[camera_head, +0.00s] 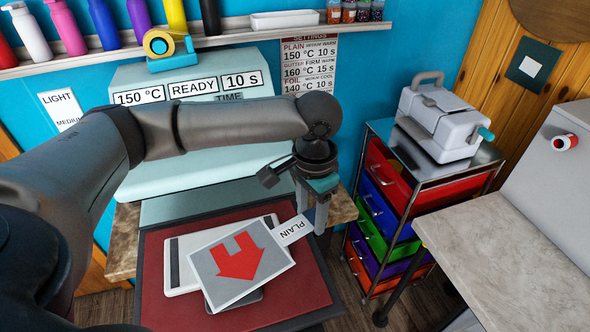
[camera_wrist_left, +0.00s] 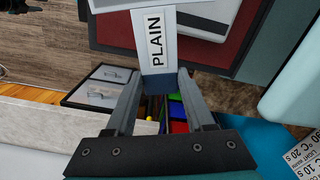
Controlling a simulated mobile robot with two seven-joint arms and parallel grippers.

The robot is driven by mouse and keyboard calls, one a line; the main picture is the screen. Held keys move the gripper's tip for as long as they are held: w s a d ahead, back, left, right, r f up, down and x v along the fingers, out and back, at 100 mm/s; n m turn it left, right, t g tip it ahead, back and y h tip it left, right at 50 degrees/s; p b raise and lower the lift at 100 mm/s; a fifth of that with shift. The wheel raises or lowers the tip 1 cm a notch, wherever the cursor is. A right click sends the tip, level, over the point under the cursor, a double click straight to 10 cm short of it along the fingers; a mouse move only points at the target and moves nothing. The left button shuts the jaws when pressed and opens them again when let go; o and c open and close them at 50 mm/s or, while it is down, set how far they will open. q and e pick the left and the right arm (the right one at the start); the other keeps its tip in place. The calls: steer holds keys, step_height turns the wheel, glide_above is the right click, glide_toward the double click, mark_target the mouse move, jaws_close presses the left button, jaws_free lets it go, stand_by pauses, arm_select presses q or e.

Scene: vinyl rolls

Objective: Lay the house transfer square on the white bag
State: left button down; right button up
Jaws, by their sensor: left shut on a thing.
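My left gripper (camera_head: 314,210) is shut on the end of this tab; the tab also shows between the fingers in the left wrist view (camera_wrist_left: 156,42). The white bag (camera_head: 198,241) with dark strips lies on the dark red pad (camera_head: 305,292). The square overlaps much of the bag, turned at an angle to it. I cannot tell whether they touch. My right gripper is not in view.
The pale green heat press (camera_head: 200,165) stands behind the pad. A drawer cart (camera_head: 385,205) with a grey machine (camera_head: 440,122) on top is to the right. A stone-look counter (camera_head: 520,265) fills the lower right. A bottle shelf (camera_head: 90,55) runs above.

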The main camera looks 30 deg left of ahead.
arm_select(q)
steer(key=a+m+p, duration=0.1)
steer(key=p, duration=0.1)
steer(key=a+m+p, duration=0.1)
steer(key=a+p, duration=0.1)
steer(key=w+a+r+m+p, duration=0.1)
steer(key=shift+a+r+p, duration=0.1)
steer(key=shift+a+p, duration=0.3)
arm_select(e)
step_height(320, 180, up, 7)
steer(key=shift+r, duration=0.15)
arm_select(q)
steer(key=shift+w, duration=0.1)
steer(key=shift+f+b, duration=0.6)
steer(key=shift+f, duration=4.15)
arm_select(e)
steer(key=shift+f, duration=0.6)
